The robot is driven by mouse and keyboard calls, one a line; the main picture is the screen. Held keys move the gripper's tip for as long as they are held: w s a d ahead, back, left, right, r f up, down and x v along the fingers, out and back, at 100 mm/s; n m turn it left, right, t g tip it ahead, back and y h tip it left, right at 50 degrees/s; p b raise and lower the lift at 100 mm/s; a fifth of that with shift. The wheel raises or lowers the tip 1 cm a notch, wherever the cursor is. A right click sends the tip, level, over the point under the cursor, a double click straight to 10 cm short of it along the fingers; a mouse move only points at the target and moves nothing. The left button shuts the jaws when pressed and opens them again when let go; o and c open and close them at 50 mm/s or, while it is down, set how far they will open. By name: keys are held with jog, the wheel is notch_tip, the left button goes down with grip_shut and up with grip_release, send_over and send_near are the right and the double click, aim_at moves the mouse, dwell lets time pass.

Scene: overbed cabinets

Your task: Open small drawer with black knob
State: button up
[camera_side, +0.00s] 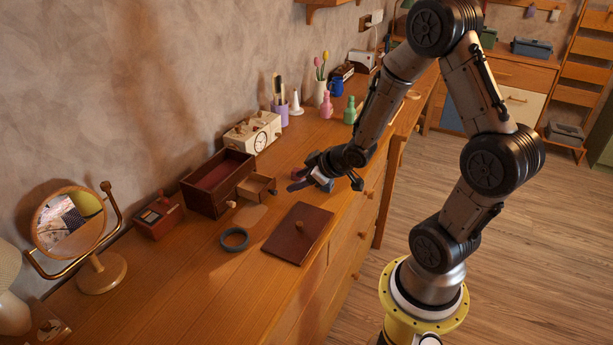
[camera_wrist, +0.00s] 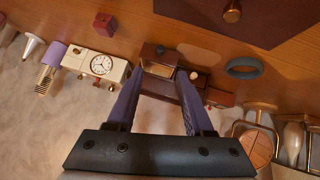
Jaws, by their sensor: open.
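The dark brown box (camera_side: 205,196) stands on the dresser top against the wall, its open top compartment lined in red. A small light-wood drawer (camera_side: 259,184) sticks out of its front, with a dark knob (camera_side: 273,192) on its face. In the wrist view the pulled-out drawer (camera_wrist: 158,70) shows its pale inside, and its black knob (camera_wrist: 160,49) faces away from the wall. A second, pale knob (camera_side: 231,204) sits on the box's closed front beside it. My gripper (camera_side: 299,182) is open and empty, to the right of the drawer and apart from it.
A dark lid (camera_side: 290,245) with a wooden knob lies in front of the box, with a grey ring (camera_side: 234,239) nearby. A cream clock (camera_side: 253,136) stands right of the box; a red box (camera_side: 158,217) and round mirror (camera_side: 70,222) stand left. The front left dresser top is clear.

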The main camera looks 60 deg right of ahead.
jog(key=shift+v, duration=1.65)
jog(key=shift+a, duration=0.1)
jog(key=a+r+n+t, duration=0.1)
jog(key=a+r, duration=0.3)
jog(key=r, duration=0.4)
jog(key=a+r+t, duration=0.2)
jog(key=a+r, duration=0.2)
jog(key=r, duration=0.4)
jog(key=s+a+m+g+y, duration=0.1)
jog(key=s+a+g, duration=0.2)
jog(key=s, duration=0.5)
jog(key=s+a+f+m+g+y, duration=0.1)
jog(key=s+a+g, duration=0.1)
jog(key=s, duration=0.6)
jog(key=shift+s+a+f+g, duration=0.3)
jog(key=shift+a+g, duration=0.1)
jog(key=shift+g, duration=0.3)
